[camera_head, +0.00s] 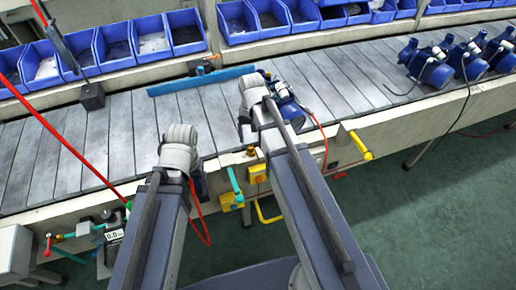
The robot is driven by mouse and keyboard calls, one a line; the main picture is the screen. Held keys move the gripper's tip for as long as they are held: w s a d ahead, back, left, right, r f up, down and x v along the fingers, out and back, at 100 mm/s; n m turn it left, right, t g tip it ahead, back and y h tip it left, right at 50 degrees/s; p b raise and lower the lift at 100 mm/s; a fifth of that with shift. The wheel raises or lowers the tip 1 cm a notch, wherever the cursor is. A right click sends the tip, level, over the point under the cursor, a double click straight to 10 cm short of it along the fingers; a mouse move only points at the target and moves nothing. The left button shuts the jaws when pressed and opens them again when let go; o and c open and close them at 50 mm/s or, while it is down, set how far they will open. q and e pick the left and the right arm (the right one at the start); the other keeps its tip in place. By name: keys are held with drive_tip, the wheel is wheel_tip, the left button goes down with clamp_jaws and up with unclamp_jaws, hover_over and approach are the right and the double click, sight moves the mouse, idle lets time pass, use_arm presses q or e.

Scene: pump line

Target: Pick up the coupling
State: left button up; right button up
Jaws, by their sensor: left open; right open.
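I cannot make out a coupling for certain. A small dark piece with orange parts (207,66) lies at the far edge of the conveyor, behind the teal bar. My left gripper (201,182) is open, mostly hidden below its pale wrist, over the conveyor's near edge. My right gripper (244,131) is open, largely hidden under its wrist above the conveyor. A blue pump (287,108) stands on the conveyor just right of my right wrist, partly covered by my arm.
The slatted conveyor (55,160) runs across the view. A teal bar (200,80) lies along it. Several blue pumps (432,68) stand at the right. Blue bins (114,43) line the back. A red hose (65,145) crosses at left. Yellow handles (361,146) stick out from the near edge.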

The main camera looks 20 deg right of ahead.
sight(251, 147)
use_arm(q)
drive_tip(key=shift+o, duration=0.2)
drive_tip(key=shift+d+f+b, duration=0.1)
drive_tip(key=shift+f+b, duration=0.25)
drive_tip(key=shift+f, duration=0.25)
use_arm(e)
drive_tip(key=shift+f, duration=0.6)
drive_tip(key=shift+a+f+b, duration=0.1)
drive_tip(key=shift+f+b, duration=0.5)
drive_tip(key=shift+b, duration=0.05)
use_arm(q)
drive_tip(key=shift+f, duration=0.6)
use_arm(e)
drive_tip(key=f+b, duration=0.3)
drive_tip(key=w+f+b, duration=0.1)
drive_tip(key=f+b, duration=0.1)
drive_tip(key=shift+a+f, duration=0.1)
drive_tip(key=shift+a, duration=0.15)
use_arm(q)
wheel_tip(251, 147, down, 5)
drive_tip(key=shift+f, duration=0.1)
use_arm(e)
drive_tip(key=shift+s, duration=0.1)
clamp_jaws()
